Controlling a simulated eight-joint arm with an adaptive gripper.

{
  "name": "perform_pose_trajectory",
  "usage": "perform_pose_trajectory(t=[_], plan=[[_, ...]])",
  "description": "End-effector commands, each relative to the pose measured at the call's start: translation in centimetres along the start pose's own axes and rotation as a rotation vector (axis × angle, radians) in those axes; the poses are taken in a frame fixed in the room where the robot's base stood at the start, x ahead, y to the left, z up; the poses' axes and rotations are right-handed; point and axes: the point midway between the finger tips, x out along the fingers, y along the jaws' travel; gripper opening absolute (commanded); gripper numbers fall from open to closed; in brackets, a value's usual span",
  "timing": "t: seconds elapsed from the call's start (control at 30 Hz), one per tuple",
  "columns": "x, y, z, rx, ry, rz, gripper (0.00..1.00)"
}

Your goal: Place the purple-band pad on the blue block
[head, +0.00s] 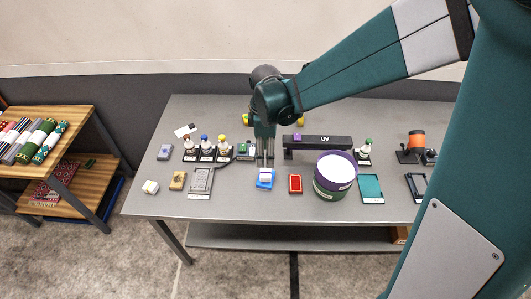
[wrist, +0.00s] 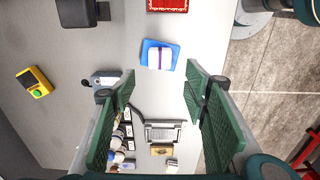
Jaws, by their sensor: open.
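The blue block (head: 264,187) lies on the grey table near its front edge, below my gripper (head: 264,161). The white pad with a purple band (wrist: 157,58) rests on top of the blue block (wrist: 148,44), turned slightly relative to it, with blue showing around it. In the head view the pad (head: 266,175) is partly close behind my fingertips. My gripper (wrist: 158,82) is open and empty, its green fingers apart on either side with bare table between them. Whether a fingertip touches the pad cannot be told from the head view; the wrist view shows them apart.
A red-framed card (head: 295,184) and a purple-and-green tub (head: 335,177) stand to the right. A grey framed tray (head: 200,182) and several bottles in a rack (head: 206,150) stand to the left. A black UV bar (head: 318,142) lies behind. Bare table separates the block from its neighbours.

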Motion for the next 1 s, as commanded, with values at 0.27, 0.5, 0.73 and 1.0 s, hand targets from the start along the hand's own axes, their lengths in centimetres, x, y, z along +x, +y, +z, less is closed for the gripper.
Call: perform_pose_trajectory(t=[0.27, 0.5, 0.73, 1.0], plan=[[0.0, 0.0, 0.0, 0.0, 0.0, 0.0, 0.45], [0.0, 0.0, 0.0, 0.001, 0.0, 0.0, 0.45], [-0.8, -0.2, 0.7, 0.033, 0.005, 0.012, 0.45], [-3.8, -1.1, 3.4, 0.169, 0.027, 0.061, 0.45]])
